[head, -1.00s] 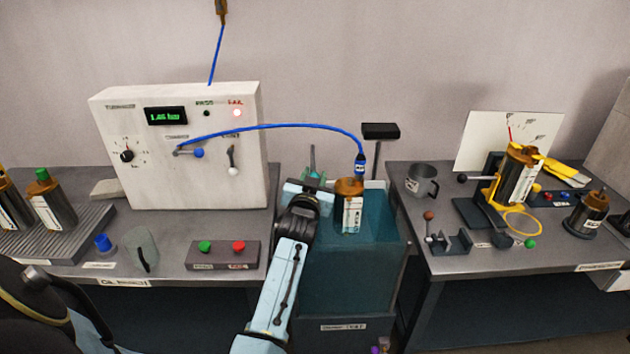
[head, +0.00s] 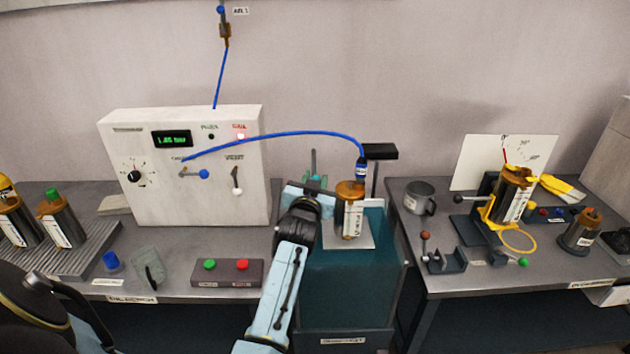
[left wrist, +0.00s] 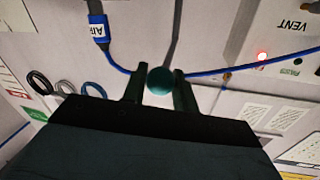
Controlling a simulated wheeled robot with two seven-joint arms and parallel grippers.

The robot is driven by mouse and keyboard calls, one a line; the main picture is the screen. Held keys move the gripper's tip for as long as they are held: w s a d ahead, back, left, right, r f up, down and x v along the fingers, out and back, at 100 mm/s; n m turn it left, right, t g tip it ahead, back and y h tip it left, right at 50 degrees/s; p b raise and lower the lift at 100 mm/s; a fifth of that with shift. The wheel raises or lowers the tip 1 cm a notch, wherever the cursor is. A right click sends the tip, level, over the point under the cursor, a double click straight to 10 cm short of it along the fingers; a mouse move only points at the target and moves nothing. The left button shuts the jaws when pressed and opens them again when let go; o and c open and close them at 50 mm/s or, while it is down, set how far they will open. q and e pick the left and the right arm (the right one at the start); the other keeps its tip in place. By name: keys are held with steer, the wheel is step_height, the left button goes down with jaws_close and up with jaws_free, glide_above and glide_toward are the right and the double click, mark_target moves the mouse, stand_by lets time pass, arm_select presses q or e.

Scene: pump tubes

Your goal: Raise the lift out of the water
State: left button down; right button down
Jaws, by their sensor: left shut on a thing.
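The water tank (head: 400,270) stands between the two benches, with teal water inside. The lift's pale platform (head: 364,240) shows at or just above the water. A metal canister with a brown top (head: 352,212) stands upright on it, and a blue hose with a blue connector (head: 361,170) joins its top. My left gripper (head: 314,188) is at the tank's back left. In the left wrist view, its fingers (left wrist: 160,88) are shut around a round green knob (left wrist: 160,80). My right gripper is not in view.
A white test box (head: 185,165) with dial and display stands on the left bench, its red lamp lit. A control box with green and red buttons (head: 227,272) is in front. The right bench holds a grey mug (head: 419,198) and a yellow-framed fixture (head: 510,197).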

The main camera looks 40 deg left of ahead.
arm_select(q)
steer(key=c, duration=1.3)
jaws_free()
steer(key=shift+r, duration=0.5)
steer(key=shift+o, duration=0.9)
steer(key=shift+f, duration=0.2)
steer(key=shift+s+d+f, duration=0.15)
steer(key=shift+s+d, duration=0.1)
steer(key=shift+s, duration=0.3)
steer(key=v, duration=1.2)
steer(key=shift+b, duration=0.3)
steer(key=shift+d, duration=0.1)
